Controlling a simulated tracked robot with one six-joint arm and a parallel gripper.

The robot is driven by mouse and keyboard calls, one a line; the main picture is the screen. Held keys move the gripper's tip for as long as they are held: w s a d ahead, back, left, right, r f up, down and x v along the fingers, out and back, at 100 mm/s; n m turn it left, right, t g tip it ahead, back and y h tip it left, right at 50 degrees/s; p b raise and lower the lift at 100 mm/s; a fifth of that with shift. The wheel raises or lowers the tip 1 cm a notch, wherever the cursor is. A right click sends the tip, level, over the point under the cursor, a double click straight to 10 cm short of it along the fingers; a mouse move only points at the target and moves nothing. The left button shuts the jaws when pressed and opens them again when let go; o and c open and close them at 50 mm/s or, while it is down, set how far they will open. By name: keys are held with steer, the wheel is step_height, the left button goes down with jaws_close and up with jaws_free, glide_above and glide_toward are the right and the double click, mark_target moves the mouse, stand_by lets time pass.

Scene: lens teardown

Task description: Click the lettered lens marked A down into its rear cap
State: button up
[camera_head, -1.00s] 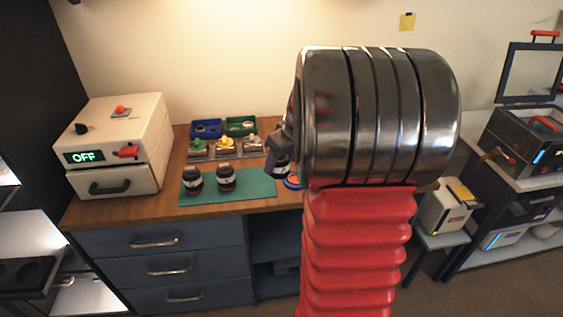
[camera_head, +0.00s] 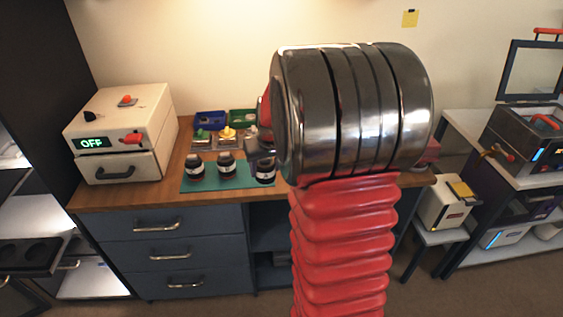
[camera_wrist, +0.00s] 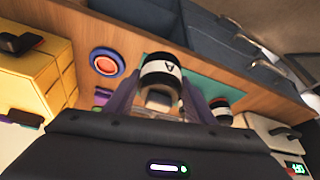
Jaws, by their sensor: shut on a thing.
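The lens marked A (camera_wrist: 168,66) is dark with a white lettered band. My gripper (camera_wrist: 157,100) is shut on it, one finger on each side. In the head view this lens (camera_head: 264,170) is upright at the right part of the teal mat (camera_head: 215,186). I cannot tell whether its base touches the mat. Two similar dark lenses (camera_head: 195,168) (camera_head: 226,165) stand to its left. A round blue disc with a red centre (camera_wrist: 106,62) lies on the wood beside the mat in the wrist view. I cannot make out a rear cap for certain.
A white box (camera_head: 120,135) reading OFF stands at the bench's left. Small trays and a blue bin (camera_head: 209,121) and green bin (camera_head: 243,116) are behind the mat. A yellow box (camera_wrist: 38,70) is at the left in the wrist view. My arm hides the bench's right part.

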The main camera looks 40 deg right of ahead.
steer(key=w+a+f+n, duration=0.2)
steer(key=w+a, duration=0.1)
steer(key=a, duration=1)
steer(key=w+a+f+n+y, duration=0.1)
steer(key=w+a+f+n, duration=0.1)
steer(key=a, duration=1.1)
steer(key=shift+w+a+f+y, duration=0.3)
steer(key=shift+w+f, duration=0.15)
steer(key=shift+w, duration=0.1)
